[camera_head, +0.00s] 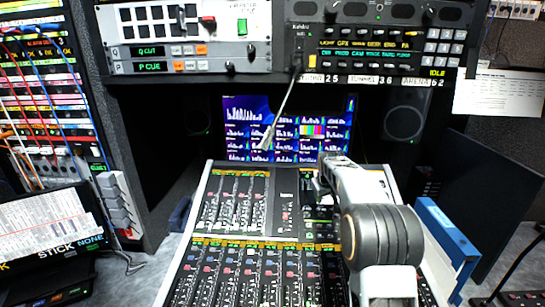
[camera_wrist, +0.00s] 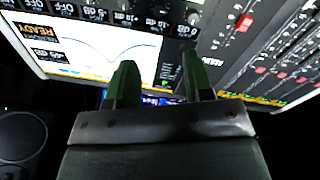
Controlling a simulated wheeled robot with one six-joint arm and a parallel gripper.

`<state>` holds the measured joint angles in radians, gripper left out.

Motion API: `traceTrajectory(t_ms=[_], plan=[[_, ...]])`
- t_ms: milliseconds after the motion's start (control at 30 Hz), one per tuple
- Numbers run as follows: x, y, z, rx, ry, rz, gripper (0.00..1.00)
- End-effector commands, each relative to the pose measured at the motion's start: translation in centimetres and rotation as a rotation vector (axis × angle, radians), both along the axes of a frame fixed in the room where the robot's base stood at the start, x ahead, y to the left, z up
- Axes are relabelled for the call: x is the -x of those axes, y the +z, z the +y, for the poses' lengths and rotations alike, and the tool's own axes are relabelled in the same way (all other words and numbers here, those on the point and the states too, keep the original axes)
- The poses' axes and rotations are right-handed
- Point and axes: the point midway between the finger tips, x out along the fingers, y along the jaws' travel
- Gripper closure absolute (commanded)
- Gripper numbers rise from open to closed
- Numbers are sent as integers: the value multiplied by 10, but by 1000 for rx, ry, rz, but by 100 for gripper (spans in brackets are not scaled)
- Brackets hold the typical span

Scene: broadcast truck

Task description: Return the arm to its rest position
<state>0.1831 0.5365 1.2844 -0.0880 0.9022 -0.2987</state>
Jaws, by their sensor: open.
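My gripper (camera_wrist: 157,82) shows in the wrist view with its two dark green fingers apart and nothing between them. My arm (camera_head: 375,225) rises from the bottom right in the head view and reaches forward over the right part of the mixing console (camera_head: 245,238). Its far end is above the console, below the monitor; the fingers cannot be made out there. In the wrist view, a lit screen with a curve and the word READY (camera_wrist: 95,45) lies beyond the fingers, with console faders (camera_wrist: 260,60) at the right.
A monitor (camera_head: 285,125) stands behind the console, between dark speakers (camera_head: 405,122). Equipment racks (camera_head: 375,50) hang above, with a gooseneck microphone (camera_head: 280,112) reaching down. A blue binder (camera_head: 447,245) stands right of my arm. A patch bay with cables (camera_head: 40,90) is at left.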

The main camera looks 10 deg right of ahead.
Motion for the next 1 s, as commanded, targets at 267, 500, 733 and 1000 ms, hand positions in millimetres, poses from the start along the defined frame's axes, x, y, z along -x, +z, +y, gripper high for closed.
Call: traceTrajectory(t_ms=[267, 500, 733, 1000], plan=[[74, -44, 24, -102, -134, 148, 53], [204, -30, 74, -166, -195, 208, 53], [302, -28, 105, -192, -185, 188, 53], [343, -17, 119, -198, -133, 100, 53]])
